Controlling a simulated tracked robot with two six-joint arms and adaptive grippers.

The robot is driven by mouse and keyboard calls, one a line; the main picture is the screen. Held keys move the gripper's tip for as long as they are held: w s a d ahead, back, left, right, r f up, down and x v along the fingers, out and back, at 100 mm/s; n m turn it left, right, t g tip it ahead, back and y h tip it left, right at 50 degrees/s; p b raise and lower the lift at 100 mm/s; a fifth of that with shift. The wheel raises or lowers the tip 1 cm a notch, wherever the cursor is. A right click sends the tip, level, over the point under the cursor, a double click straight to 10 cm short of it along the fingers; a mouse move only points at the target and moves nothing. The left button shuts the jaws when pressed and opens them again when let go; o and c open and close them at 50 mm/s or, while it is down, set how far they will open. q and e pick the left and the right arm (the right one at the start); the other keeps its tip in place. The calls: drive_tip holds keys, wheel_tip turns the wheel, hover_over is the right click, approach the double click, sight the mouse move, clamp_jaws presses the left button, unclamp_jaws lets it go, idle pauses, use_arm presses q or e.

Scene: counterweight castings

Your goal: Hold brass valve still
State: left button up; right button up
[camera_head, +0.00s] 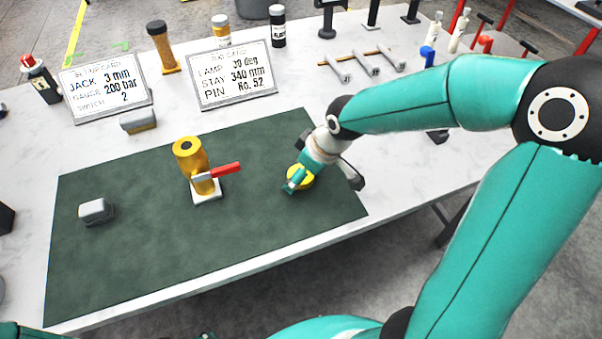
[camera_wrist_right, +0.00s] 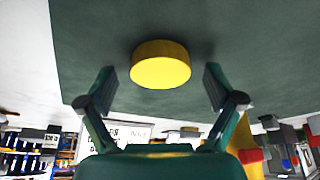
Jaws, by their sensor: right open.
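A brass-coloured upright cylinder (camera_head: 191,160) with a dark hole in its top stands on a small pale base on the dark green mat (camera_head: 140,200). A red-handled lever (camera_head: 222,170) sticks out of its right side. A flat round yellow piece (camera_head: 301,177) lies near the mat's right end and also shows in the right wrist view (camera_wrist_right: 160,66). My right gripper (camera_wrist_right: 160,78) is open, its fingers to either side of the yellow piece with gaps between. In the head view my right gripper (camera_head: 308,181) partly covers that piece. My left gripper is not in view.
A small grey block (camera_head: 96,211) lies on the mat's left part. Two printed cards (camera_head: 234,75) and (camera_head: 105,87), bottles and an orange-brown post (camera_head: 163,47) stand behind the mat. A metal rack (camera_head: 362,64) sits at back right. The mat's front middle is clear.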

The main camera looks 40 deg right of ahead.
drive_tip(key=c, duration=0.8)
drive_tip(key=shift+r, duration=0.1)
wheel_tip(320, 180, up, 20)
drive_tip(key=shift+f+p, duration=0.1)
drive_tip(key=shift+p, duration=0.75)
